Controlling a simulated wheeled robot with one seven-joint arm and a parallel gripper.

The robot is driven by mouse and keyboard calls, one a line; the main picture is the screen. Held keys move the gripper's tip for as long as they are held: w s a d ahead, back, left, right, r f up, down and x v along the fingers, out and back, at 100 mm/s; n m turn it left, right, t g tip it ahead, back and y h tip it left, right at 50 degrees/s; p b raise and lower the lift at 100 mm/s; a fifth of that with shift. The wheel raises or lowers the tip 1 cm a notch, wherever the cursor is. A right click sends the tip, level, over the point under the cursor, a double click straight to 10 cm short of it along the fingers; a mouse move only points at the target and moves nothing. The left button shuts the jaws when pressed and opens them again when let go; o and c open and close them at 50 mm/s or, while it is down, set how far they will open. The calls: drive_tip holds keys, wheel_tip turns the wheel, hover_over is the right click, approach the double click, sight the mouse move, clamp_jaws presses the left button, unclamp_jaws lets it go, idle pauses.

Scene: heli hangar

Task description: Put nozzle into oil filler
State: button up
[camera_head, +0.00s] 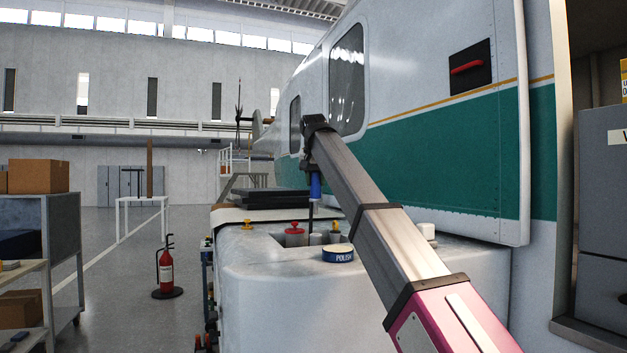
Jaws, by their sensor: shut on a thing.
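My gripper (314,172) is at the end of my arm, above the white cowling (265,275) beside the helicopter. It is shut on the nozzle (315,187), which has a blue body and a thin dark spout pointing down. The nozzle hangs about upright. Below the spout, a recess in the cowling top holds a short light-grey neck (316,239), which looks like the oil filler. The spout tip is small, and I cannot tell whether it is above, inside or behind the neck.
A red cap (294,228) and yellow caps (247,225) stand around the recess. A blue polish tin (338,254) sits at its front edge. The helicopter's side (440,150) rises close on the right. A fire extinguisher (166,270) and a shelf cart (62,235) stand left.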

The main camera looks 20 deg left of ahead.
sight(315, 202)
drive_tip(key=shift+f, duration=2.8)
drive_tip(key=shift+s+d, duration=0.1)
drive_tip(key=shift+s, duration=0.1)
drive_tip(key=shift+f, duration=2.15)
drive_tip(key=o, duration=1.7)
drive_tip(key=shift+c, duration=0.2)
drive_tip(key=shift+r, duration=5.5)
